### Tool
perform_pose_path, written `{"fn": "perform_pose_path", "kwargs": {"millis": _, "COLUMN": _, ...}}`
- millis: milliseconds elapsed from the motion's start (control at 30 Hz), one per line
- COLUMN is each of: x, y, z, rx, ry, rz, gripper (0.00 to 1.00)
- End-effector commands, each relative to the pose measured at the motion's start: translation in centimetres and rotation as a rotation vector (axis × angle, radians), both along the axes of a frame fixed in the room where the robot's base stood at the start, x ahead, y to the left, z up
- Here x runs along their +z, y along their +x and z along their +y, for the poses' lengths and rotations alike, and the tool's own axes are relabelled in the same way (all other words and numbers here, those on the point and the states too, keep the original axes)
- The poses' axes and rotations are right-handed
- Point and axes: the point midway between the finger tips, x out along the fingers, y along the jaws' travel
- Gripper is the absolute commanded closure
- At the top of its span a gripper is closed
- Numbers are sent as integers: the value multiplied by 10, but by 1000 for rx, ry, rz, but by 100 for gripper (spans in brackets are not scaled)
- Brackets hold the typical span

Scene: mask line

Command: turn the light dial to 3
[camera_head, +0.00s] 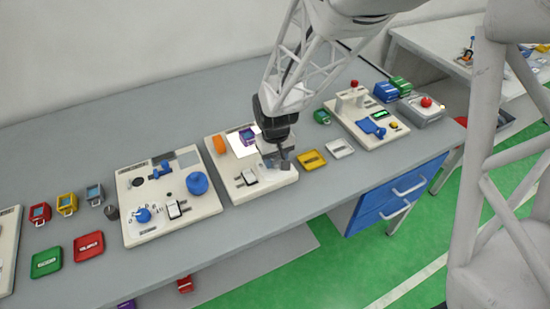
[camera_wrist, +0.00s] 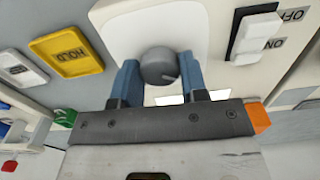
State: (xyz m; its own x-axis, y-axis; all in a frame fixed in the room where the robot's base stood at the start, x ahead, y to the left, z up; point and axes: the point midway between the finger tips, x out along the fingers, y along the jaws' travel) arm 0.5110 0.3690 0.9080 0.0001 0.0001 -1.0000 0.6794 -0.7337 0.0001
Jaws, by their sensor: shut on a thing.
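The light dial (camera_wrist: 160,66) is a dark grey round knob on a white plate (camera_wrist: 160,25), seen in the wrist view. My gripper (camera_wrist: 160,80) has its blue fingers on both sides of the dial and is shut on it. In the head view my gripper (camera_head: 281,163) reaches down onto the right part of the cream panel (camera_head: 228,193), and the dial is mostly hidden there. A lit white patch (camera_head: 242,143) shows at the back of this panel.
An ON/OFF rocker switch (camera_wrist: 256,36) sits beside the dial on the same panel. A yellow HOLD tile (camera_head: 311,160) and a white tile (camera_head: 340,148) lie to the right. Another panel (camera_head: 139,230) with a blue knob (camera_head: 197,183) stands left.

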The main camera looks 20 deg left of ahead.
Motion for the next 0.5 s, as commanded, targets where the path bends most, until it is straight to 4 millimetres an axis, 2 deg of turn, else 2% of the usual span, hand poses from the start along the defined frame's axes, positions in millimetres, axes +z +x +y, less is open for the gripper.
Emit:
{"fn": "perform_pose_path", "kwargs": {"millis": 267, "x": 0, "y": 0, "z": 0, "rx": -136, "ry": -1, "rz": 1, "gripper": 84}}
{"fn": "perform_pose_path", "kwargs": {"millis": 500, "x": 0, "y": -1, "z": 0, "rx": -336, "ry": -1, "rz": 1, "gripper": 84}}
